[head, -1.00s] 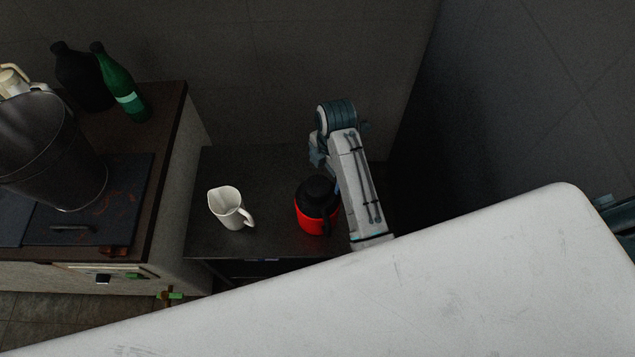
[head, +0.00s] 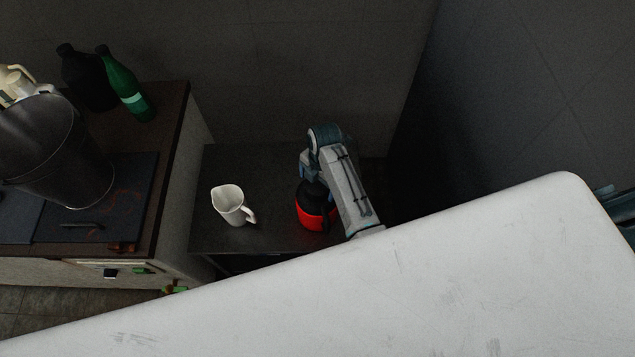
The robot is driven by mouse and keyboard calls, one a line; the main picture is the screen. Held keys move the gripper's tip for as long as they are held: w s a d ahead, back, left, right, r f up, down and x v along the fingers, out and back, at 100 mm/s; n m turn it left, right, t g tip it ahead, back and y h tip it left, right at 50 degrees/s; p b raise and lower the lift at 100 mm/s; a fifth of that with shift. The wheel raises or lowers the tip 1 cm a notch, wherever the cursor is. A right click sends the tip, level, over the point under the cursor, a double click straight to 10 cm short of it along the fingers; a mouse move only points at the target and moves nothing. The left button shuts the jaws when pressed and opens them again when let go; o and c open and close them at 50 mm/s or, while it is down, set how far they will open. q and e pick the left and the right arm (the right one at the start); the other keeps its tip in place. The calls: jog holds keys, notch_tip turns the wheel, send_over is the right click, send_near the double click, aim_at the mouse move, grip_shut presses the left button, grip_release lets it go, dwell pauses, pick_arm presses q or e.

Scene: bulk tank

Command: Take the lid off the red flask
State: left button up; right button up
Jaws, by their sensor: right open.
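The red flask (head: 313,216) stands upright on the dark low table, right of the white jug. Its black lid (head: 312,192) is on top, partly hidden by my right arm. My right gripper (head: 308,178) is at the lid, its jaws open and mostly hidden behind the arm's wrist. I cannot tell whether the fingers touch the lid. My left gripper is not in view.
A white jug (head: 231,205) stands on the dark table (head: 270,165) left of the flask. A higher counter (head: 172,150) at the left holds a dark metal pot (head: 60,150), a green bottle (head: 127,85) and a black bottle (head: 84,75). A large white surface, perhaps my own body, fills the lower right.

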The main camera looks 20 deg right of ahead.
jog(key=shift+f, duration=0.5)
jog(key=c, duration=1.1)
jog(key=shift+o, duration=0.2)
jog(key=shift+w+a+r, duration=0.1)
jog(key=shift+r, duration=0.1)
